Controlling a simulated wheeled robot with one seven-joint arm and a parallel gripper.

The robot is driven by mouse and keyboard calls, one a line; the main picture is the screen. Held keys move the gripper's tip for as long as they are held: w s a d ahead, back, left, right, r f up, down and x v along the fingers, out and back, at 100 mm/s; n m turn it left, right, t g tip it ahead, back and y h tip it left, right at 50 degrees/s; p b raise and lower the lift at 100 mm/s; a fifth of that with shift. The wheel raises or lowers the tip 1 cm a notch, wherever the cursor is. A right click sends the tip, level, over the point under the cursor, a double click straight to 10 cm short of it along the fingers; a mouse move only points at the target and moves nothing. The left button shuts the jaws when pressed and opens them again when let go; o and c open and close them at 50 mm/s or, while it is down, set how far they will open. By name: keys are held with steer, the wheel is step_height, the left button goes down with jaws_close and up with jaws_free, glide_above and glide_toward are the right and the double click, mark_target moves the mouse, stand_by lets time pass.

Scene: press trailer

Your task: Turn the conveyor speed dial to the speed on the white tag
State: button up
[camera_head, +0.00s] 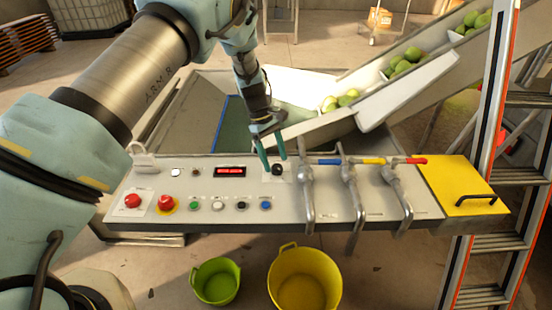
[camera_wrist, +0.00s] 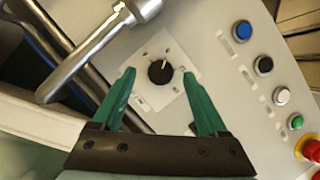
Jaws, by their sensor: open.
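The conveyor speed dial (camera_head: 277,169) is a black round knob on a pale square plate on the control panel. In the wrist view the dial (camera_wrist: 160,72) shows a white pointer line and small marks around it, too small to read. My gripper (camera_head: 273,160) is above the dial with its green fingers open. In the wrist view the open fingers of my gripper (camera_wrist: 158,72) stand to either side of the dial, apart from it. A white tag with a readable speed is not clear in either view.
The panel (camera_head: 330,205) also bears a red display (camera_head: 230,171), several push buttons, two red mushroom buttons, and lever valves (camera_head: 350,190) right of the dial. A yellow box (camera_head: 462,180) and a ladder (camera_head: 490,130) stand at the right. Green and yellow buckets (camera_head: 304,280) sit below.

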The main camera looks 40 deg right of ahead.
steer(key=shift+x, duration=0.9)
steer(key=shift+c, duration=0.2)
jaws_close()
